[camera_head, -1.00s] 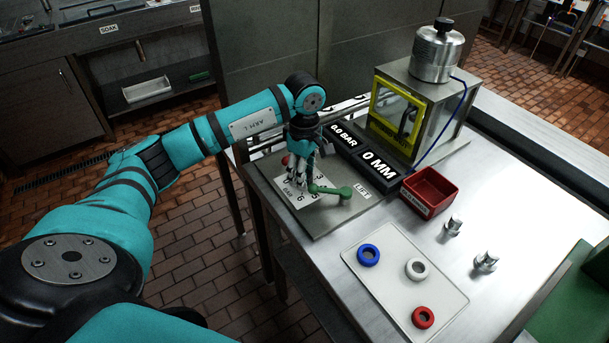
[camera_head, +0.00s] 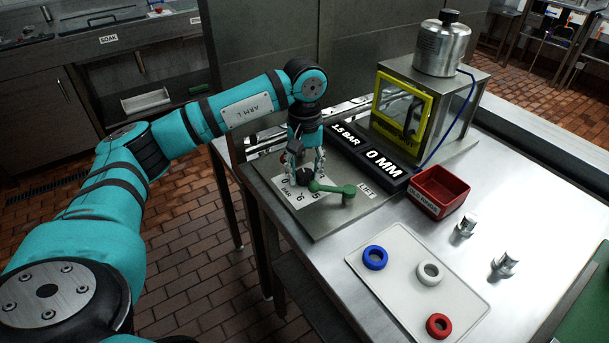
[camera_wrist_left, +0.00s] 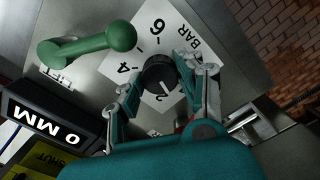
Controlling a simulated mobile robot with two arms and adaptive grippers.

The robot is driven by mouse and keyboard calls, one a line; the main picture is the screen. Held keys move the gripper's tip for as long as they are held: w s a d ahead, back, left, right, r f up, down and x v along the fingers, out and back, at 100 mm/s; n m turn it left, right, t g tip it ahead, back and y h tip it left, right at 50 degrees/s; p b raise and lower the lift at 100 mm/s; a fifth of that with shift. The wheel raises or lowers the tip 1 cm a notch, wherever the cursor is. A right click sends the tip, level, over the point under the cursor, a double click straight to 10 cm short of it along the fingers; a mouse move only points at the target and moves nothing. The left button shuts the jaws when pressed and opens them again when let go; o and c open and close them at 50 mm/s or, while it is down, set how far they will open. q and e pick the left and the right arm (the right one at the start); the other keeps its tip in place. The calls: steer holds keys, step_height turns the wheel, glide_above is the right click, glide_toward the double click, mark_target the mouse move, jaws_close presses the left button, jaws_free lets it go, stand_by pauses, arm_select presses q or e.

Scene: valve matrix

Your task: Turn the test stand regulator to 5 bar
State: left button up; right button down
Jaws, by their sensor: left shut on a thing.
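The black regulator knob (camera_wrist_left: 158,74) sits on a white dial plate (camera_wrist_left: 150,38) marked BAR, with 2, 4 and 6 readable in the left wrist view. My left gripper (camera_head: 306,174) points down over the plate and is shut on the knob, one finger on each side. A pale mark on the knob lies near the 2. The fingers partly hide the dial and knob in the head view. The pressure display (camera_head: 346,137) reads 1.5 BAR. My right gripper is not in view.
A green lift lever (camera_head: 332,190) stands close beside the knob. The other display (camera_head: 385,165) reads 0 MM, before a yellow-framed chamber (camera_head: 403,105). A red bin (camera_head: 440,191), two metal fittings and a white tray (camera_head: 395,290) with three rings stand to the right.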

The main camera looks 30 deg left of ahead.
arm_select(q)
steer(key=m+b, duration=0.2)
steer(key=m, duration=0.4)
steer(key=shift+m, duration=0.3)
steer(key=m+b, duration=0.1)
steer(key=m, duration=0.4)
steer(key=shift+b, duration=0.3)
steer(key=shift+r+m, duration=0.1)
steer(key=shift+m, duration=0.2)
steer(key=o, duration=1.2)
steer(key=shift+c, duration=0.2)
